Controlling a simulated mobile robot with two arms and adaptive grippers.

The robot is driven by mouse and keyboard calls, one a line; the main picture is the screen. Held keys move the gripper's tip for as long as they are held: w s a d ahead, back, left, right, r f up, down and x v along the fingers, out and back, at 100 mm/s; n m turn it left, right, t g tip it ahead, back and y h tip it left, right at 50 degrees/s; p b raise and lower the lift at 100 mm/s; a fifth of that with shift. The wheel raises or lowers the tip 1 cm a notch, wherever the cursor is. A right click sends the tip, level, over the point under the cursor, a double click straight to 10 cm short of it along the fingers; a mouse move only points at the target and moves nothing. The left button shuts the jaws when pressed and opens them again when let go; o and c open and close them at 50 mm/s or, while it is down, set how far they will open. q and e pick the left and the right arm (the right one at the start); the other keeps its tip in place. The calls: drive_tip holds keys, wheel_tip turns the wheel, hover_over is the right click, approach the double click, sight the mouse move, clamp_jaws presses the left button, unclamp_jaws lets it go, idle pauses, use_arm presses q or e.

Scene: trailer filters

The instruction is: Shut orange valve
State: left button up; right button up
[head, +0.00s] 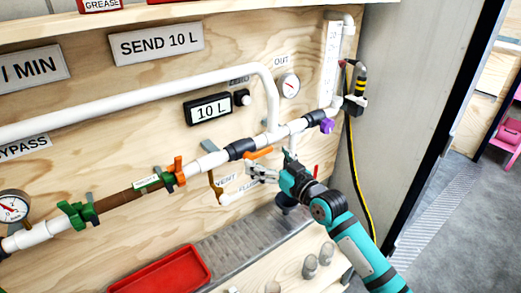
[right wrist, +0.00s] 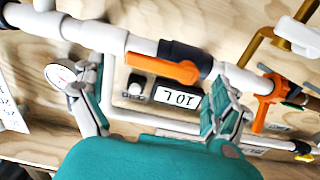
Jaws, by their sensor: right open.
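An orange valve handle (head: 258,154) sits at the white pipe, just right of a black fitting (head: 241,149). In the right wrist view the orange handle (right wrist: 162,68) lies roughly along the pipe, between my spread fingers in the picture. My right gripper (head: 274,168) is open and empty, just below and right of the handle; contact cannot be told. Its fingers also show in the right wrist view (right wrist: 154,88). A second orange fitting (head: 179,170) sits farther left on the pipe, beside the brown section. My left gripper is not in view.
A green valve (head: 78,213), a purple knob (head: 327,126) and gauges (head: 290,85) crowd the board. The display (head: 208,109) reads 10 L. A metal drip tray (head: 232,245) and red tray (head: 165,272) lie below. A black-yellow cable hangs at right.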

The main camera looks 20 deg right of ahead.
sight(262, 154)
drive_tip(key=shift+x, duration=1.95)
drive_tip(key=shift+f, duration=0.1)
drive_tip(key=c, duration=1.5)
